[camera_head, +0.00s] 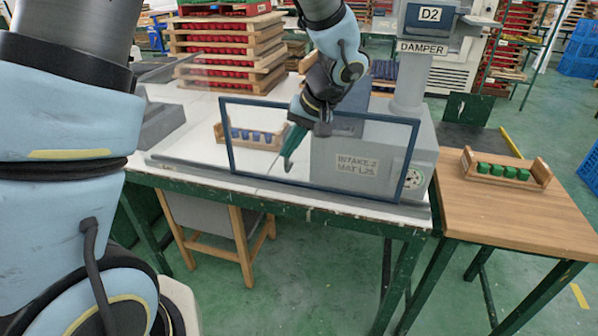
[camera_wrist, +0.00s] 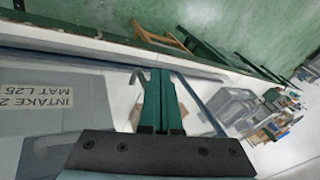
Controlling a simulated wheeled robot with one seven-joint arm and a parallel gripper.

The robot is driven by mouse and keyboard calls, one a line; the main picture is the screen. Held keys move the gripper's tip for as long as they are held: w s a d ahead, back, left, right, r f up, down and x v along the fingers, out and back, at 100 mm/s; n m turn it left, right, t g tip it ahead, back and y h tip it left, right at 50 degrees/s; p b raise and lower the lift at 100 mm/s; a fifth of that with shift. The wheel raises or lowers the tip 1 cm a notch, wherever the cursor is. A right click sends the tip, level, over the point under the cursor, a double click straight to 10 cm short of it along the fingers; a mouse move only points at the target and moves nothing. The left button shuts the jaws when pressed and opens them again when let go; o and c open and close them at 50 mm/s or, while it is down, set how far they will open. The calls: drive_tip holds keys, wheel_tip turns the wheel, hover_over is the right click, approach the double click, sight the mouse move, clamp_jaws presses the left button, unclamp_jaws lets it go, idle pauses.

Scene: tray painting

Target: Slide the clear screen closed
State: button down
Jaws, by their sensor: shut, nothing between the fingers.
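The clear screen is a see-through pane in a dark blue frame (camera_head: 227,140). It stands upright along the front of the white bench, spanning the bench's middle and the grey intake housing (camera_head: 330,160). The housing's label "INTAKE 2 MAT L25" also shows in the wrist view (camera_wrist: 37,93). My gripper (camera_head: 288,168) has green fingers, pointing down within the frame's outline, left of the housing. The fingers are together and empty. In the wrist view the fingertips (camera_wrist: 155,72) are close to a dark bar near the bench edge; I cannot tell whether they touch it.
A wooden tray with blue pieces (camera_head: 220,133) is behind the screen's left part. Another wooden tray with green blocks (camera_head: 541,183) sits on the wooden table (camera_head: 500,215) at right. Stacked red-filled trays (camera_head: 225,45) stand behind. A wooden stool (camera_head: 240,245) is under the bench.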

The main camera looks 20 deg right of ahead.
drive_tip(key=s+d+f+t, duration=0.1)
drive_tip(key=s+d+t, duration=0.2)
drive_tip(key=d, duration=0.7)
drive_tip(key=p, duration=0.5)
approach(298, 167)
drive_tip(key=shift+h, duration=0.3)
drive_tip(key=a+f, duration=0.3)
drive_tip(key=shift+w+a+f, duration=0.2)
drive_tip(key=shift+w+f, duration=0.05)
drive_tip(key=shift+f, duration=0.05)
drive_tip(key=shift+w+a+f, duration=0.15)
drive_tip(key=shift+w+a, duration=0.2)
drive_tip(key=shift+a, duration=0.25)
drive_tip(key=shift+w+a+f, duration=0.1)
